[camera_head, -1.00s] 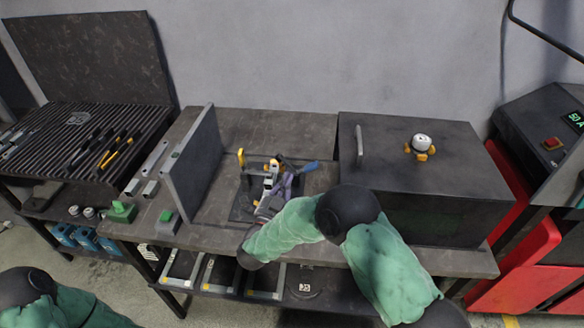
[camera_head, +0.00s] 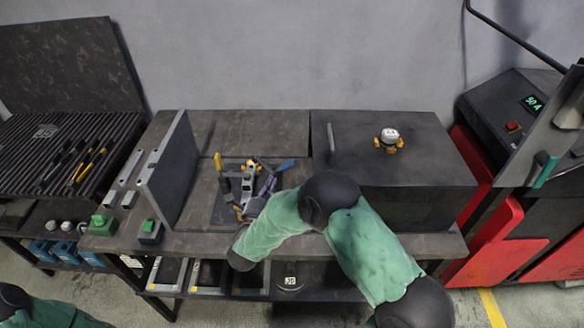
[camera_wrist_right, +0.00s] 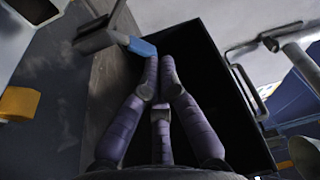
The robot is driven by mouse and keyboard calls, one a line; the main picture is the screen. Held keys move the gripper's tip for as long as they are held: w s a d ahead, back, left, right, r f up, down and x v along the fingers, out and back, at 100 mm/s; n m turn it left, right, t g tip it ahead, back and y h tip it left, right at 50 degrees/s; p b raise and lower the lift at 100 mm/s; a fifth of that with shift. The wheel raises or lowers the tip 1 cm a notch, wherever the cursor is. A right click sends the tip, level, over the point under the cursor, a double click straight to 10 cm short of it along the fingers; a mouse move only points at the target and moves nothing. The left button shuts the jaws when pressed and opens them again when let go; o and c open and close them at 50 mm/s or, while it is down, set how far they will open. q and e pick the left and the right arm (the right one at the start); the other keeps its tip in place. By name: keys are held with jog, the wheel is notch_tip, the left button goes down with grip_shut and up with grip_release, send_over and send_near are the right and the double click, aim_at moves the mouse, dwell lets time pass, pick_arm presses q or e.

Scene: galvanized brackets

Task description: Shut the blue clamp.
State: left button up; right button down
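The blue clamp's handle (camera_head: 284,166) sticks out to the upper right from the fixture (camera_head: 222,208) on the workbench. My right gripper (camera_head: 269,184) has purple fingers and is just below and left of the handle, partly hidden by my arm. In the right wrist view the fingers (camera_wrist_right: 161,63) converge until their tips nearly meet, with nothing visible between them. The blue handle end (camera_wrist_right: 142,47) is right by the left fingertip there; I cannot tell whether they touch. The clamp's jaw end is not clear. My left arm shows at the lower left edge, its gripper out of frame.
A yellow-handled clamp (camera_head: 218,162) stands at the fixture's left. An upright dark plate (camera_head: 170,172) is further left, beside a green-button box (camera_head: 149,228). A large dark box (camera_head: 420,160) on the right carries a white-and-yellow item (camera_head: 389,139). A red machine stands far right.

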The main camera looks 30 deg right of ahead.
jog(key=s+d+m+g+y+p, duration=0.1)
jog(key=m+p, duration=0.1)
jog(key=m, duration=0.2)
jog(key=s+d+m+g+y+p, duration=0.1)
jog(key=m+p, duration=0.2)
jog(key=m, duration=0.1)
jog(key=s+d+m+y+p, duration=0.1)
jog(key=d+m+p, duration=0.1)
jog(key=m+p, duration=0.1)
jog(key=shift+s+d+f+m+g, duration=0.1)
jog(key=shift+s+f+m+g, duration=0.3)
jog(key=shift+m, duration=0.5)
jog(key=shift+w, duration=0.1)
jog(key=b+x, duration=0.1)
jog(key=x, duration=0.9)
